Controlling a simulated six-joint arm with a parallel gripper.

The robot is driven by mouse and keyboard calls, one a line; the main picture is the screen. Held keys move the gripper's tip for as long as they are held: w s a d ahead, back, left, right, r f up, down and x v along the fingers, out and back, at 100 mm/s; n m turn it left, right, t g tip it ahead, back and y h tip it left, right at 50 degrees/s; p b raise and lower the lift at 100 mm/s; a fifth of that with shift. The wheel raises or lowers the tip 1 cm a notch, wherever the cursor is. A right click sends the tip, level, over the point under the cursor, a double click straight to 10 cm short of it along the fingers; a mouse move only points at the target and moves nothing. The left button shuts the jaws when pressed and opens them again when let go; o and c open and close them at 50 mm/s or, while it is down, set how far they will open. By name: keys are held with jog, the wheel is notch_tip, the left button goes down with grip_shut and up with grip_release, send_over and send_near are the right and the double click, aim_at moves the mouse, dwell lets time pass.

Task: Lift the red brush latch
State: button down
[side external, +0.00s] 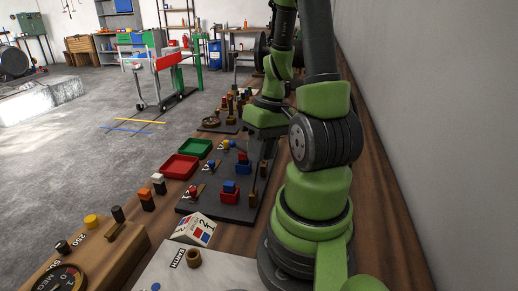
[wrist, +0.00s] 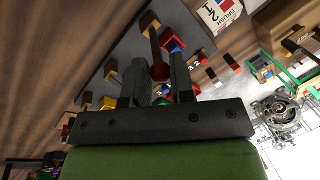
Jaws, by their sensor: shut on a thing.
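In the side view my gripper (side external: 257,150) is low over the dark board (side external: 236,214), beside the red and blue blocks (side external: 242,158). The fingers and arm hide the held latch there.
Nearer on the board stand another red and blue block pair (side external: 230,187) and a red knob (side external: 193,190). Red (side external: 180,166) and green (side external: 195,147) trays lie left of the board. A white brush box (side external: 194,229) stands in front. A wall (side external: 440,110) runs along the right.

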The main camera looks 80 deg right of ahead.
jog(key=shift+s+d+f, duration=0.1)
jog(key=shift+s+d, duration=0.05)
jog(key=shift+d, duration=0.05)
jog(key=c, duration=1)
grip_release()
jog(key=shift+v, duration=3.8)
jog(key=shift+a, duration=0.1)
jog(key=w+a+r+n+t, duration=0.1)
jog(key=a+r+t, duration=0.1)
jog(key=a, duration=0.3)
jog(key=w+a+r+n+t, duration=0.1)
jog(key=w+a+r, duration=0.1)
jog(key=a+r, duration=0.2)
jog(key=w+a+r+t, duration=0.1)
jog(key=a+r+t, duration=0.1)
jog(key=a, duration=0.6)
jog(key=shift+w+a+r+n+t, duration=0.1)
jog(key=shift+w+r+n+t, duration=0.1)
jog(key=shift+r, duration=0.25)
jog(key=shift+w+a+r+n+t, duration=0.1)
jog(key=shift+r+n, duration=0.1)
jog(key=shift+r, duration=0.25)
